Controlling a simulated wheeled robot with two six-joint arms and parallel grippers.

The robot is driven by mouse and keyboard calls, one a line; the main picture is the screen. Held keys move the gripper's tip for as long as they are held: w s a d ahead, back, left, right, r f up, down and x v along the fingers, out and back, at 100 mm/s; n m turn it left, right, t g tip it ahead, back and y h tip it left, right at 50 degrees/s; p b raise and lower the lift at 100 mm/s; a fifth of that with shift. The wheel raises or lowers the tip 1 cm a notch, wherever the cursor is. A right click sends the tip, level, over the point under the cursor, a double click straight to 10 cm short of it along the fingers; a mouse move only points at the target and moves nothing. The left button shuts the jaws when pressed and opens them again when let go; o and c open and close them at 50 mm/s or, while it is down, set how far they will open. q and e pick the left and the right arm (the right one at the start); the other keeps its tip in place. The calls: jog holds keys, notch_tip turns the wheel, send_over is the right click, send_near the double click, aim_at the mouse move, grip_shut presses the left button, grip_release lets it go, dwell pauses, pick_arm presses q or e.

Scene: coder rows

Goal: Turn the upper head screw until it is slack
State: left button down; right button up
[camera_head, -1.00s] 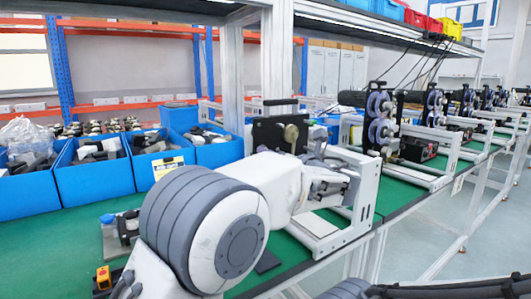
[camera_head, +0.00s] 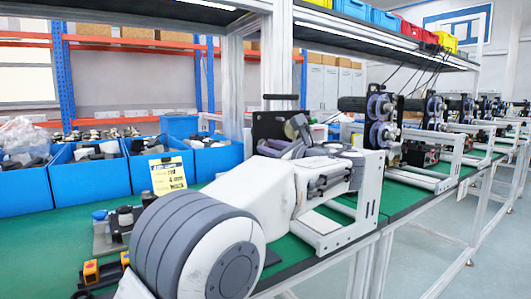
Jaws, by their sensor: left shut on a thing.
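The nearest coder stands on the green bench, with a black upright plate (camera_head: 268,124) and a dark handle on top, set in a white frame (camera_head: 368,190). My left arm reaches across the front of it from the bottom. My left gripper (camera_head: 297,127) is at the right side of the black plate, its grey fingers shut at the place of the upper head screw. The fingers hide the screw, so I cannot see how far it is turned. My right gripper is not in view.
Blue bins (camera_head: 92,178) of parts line the bench's left and back, one with a yellow label. A small yellow-and-black box (camera_head: 91,271) lies at the front left. More coders (camera_head: 382,125) stand in a row to the right. A shelf (camera_head: 370,35) hangs overhead.

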pick_arm(q)
jog(key=c, duration=0.8)
grip_release()
jog(key=shift+c, duration=0.2)
jog(key=m+p, duration=0.3)
jog(key=p, duration=0.2)
jog(key=m+p, duration=0.3)
jog(key=p, duration=0.2)
jog(key=m+p, duration=0.3)
jog(key=p, duration=0.2)
jog(key=shift+r, duration=0.3)
jog(key=shift+f+m+p, duration=0.15)
jog(key=shift+m+p, duration=0.25)
jog(key=shift+p, duration=0.45)
jog(key=shift+f, duration=0.15)
